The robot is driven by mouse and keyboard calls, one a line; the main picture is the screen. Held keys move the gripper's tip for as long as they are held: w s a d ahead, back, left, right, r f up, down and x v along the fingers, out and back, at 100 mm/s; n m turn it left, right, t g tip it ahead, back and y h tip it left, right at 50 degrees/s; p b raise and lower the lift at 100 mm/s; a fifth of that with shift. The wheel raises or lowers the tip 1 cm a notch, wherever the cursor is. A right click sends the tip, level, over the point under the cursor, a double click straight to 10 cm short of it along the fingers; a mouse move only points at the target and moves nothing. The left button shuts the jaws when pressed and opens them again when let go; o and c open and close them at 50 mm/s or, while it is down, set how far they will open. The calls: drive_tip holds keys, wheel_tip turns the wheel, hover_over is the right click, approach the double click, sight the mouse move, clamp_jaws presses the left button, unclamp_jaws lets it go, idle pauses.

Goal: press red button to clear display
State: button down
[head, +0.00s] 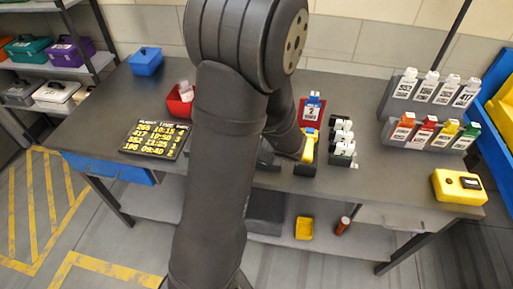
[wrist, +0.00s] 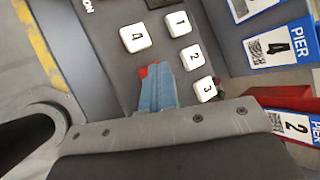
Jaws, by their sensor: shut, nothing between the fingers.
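A dark display board (head: 155,139) with several rows of lit yellow text lies on the left of the table. My gripper (head: 309,136) is low over the table's middle, left of a dark panel with white keys (head: 342,142). In the wrist view, my gripper's blue fingers (wrist: 157,76) are together, with nothing held. A red patch (wrist: 150,70) shows at the fingertips, probably the red button. The fingers cover most of it, and I cannot tell whether they touch it. White keys (wrist: 178,24) marked 1, 2 and 3 lie beside them on the grey panel.
A red bin (head: 180,101) and blue box (head: 146,61) stand at the back left. A red holder (head: 312,108) with a blue tag is behind my gripper. Tagged bottles in racks (head: 428,92) and a yellow box (head: 459,187) are on the right.

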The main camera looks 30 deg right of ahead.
idle(0.4)
drive_tip(key=shift+r, duration=0.8)
drive_tip(key=shift+r, duration=2.5)
wheel_tip(320, 180, down, 2)
drive_tip(key=shift+f, duration=0.1)
drive_tip(key=shift+d+r, duration=0.1)
drive_tip(key=shift+r, duration=2.9)
